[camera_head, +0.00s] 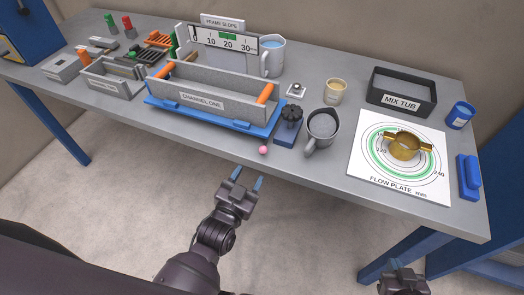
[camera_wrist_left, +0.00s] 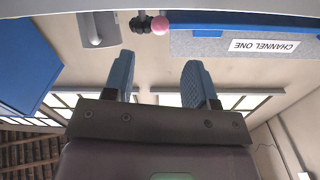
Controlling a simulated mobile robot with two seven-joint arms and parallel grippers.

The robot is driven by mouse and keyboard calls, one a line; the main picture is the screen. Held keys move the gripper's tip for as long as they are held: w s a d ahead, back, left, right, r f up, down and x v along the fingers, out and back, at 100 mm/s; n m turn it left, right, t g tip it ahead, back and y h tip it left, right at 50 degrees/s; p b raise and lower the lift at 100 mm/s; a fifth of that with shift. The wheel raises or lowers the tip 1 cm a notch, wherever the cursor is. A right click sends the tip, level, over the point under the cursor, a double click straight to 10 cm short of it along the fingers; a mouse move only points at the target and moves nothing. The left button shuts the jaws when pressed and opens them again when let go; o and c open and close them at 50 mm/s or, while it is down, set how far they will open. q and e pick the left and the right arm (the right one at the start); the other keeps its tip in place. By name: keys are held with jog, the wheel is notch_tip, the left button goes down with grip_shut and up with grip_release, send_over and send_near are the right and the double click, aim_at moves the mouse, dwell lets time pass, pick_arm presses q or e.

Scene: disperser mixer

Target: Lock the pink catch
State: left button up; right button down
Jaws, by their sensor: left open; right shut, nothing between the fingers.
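The pink catch shows as a small pink ball (camera_head: 263,150) at the front edge of the table, below the right end of the blue base (camera_head: 215,116) of the Channel One trough (camera_head: 205,97). In the left wrist view the pink ball (camera_wrist_left: 160,25) sits near the top, beside a dark knob and the upside-down Channel One label. My left gripper (camera_head: 247,180) is open and empty, in front of the table edge, a little below and left of the ball. My right gripper (camera_head: 400,268) is shut and empty at the bottom right, partly cut off by the frame.
A black knob (camera_head: 292,114) on a blue block and a grey jug (camera_head: 321,129) stand right of the trough. A flow plate sheet (camera_head: 372,180) with a brass ring (camera_head: 405,146) lies further right. The space in front of the table is clear.

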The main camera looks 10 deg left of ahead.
aim_at(261, 150)
pick_arm(q)
jog(key=x, duration=0.9)
jog(key=shift+w, duration=0.1)
jog(key=c, duration=0.9)
jog(key=shift+a+r+m+h+p, duration=0.15)
jog(key=shift+m+h+p, duration=0.15)
jog(key=shift+m+h, duration=0.35)
jog(key=shift+w+a+m+g+h, duration=0.1)
jog(key=shift+a+m+g+h, duration=0.1)
jog(key=shift+m+g+h, duration=0.45)
jog(key=shift+h, duration=0.3)
jog(key=o, duration=0.9)
